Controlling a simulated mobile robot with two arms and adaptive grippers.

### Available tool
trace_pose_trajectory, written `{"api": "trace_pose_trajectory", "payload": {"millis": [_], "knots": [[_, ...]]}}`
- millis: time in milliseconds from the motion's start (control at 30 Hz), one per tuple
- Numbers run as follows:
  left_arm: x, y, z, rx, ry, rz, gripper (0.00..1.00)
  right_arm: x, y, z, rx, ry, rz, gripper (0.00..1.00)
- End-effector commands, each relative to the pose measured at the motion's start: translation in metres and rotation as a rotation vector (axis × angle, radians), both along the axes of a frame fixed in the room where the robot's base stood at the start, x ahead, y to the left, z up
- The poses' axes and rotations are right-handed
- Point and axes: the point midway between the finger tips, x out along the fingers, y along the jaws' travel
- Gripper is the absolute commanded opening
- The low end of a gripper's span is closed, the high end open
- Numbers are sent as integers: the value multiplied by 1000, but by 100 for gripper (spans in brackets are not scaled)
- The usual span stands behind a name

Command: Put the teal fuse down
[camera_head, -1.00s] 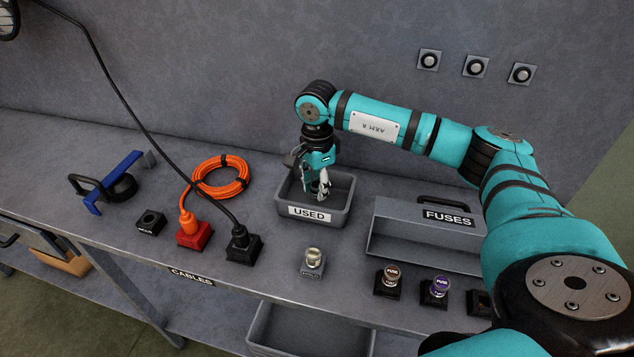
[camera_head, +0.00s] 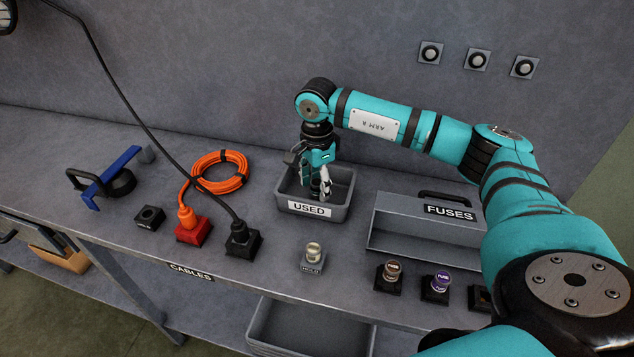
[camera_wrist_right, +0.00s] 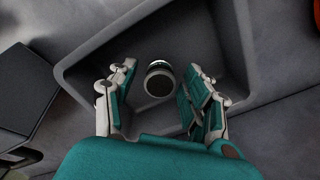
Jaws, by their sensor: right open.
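My right gripper (camera_head: 315,188) reaches down into the grey bin labelled USED (camera_head: 345,208). In the right wrist view its fingers (camera_wrist_right: 162,100) are open and spread apart. A fuse (camera_wrist_right: 159,80) with a dark round end and a silver rim is in the bin (camera_wrist_right: 90,62) between the fingers, with a gap on each side. I see no teal on that end; the rest of its body is hidden. In the head view the fuse is mostly hidden by the fingers. My left gripper is not in view.
A grey tray labelled FUSES (camera_head: 410,232) stands right of the bin. In front are a holder with a pale fuse (camera_head: 313,252), a brown-topped fuse (camera_head: 393,270) and a purple-topped fuse (camera_head: 441,283). An orange cable coil (camera_head: 220,172) and a black cable lie left.

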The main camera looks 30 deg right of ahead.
Motion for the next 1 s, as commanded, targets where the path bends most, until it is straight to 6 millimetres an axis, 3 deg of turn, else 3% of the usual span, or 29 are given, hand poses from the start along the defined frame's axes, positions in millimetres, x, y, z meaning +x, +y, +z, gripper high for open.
{"api": "trace_pose_trajectory", "payload": {"millis": [167, 300, 500, 700, 1000], "knots": [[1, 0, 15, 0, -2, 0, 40, 0, 0, 17, 0, -1, 0, 50], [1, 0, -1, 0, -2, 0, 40, 1, 0, 38, 0, -7, -1, 50], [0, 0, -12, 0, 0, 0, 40, 1, 0, 84, 2, -6, 1, 50], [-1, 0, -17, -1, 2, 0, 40, 1, 1, 117, 1, -4, 1, 50], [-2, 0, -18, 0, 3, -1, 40, 0, 0, 130, 0, 0, 0, 50]]}}
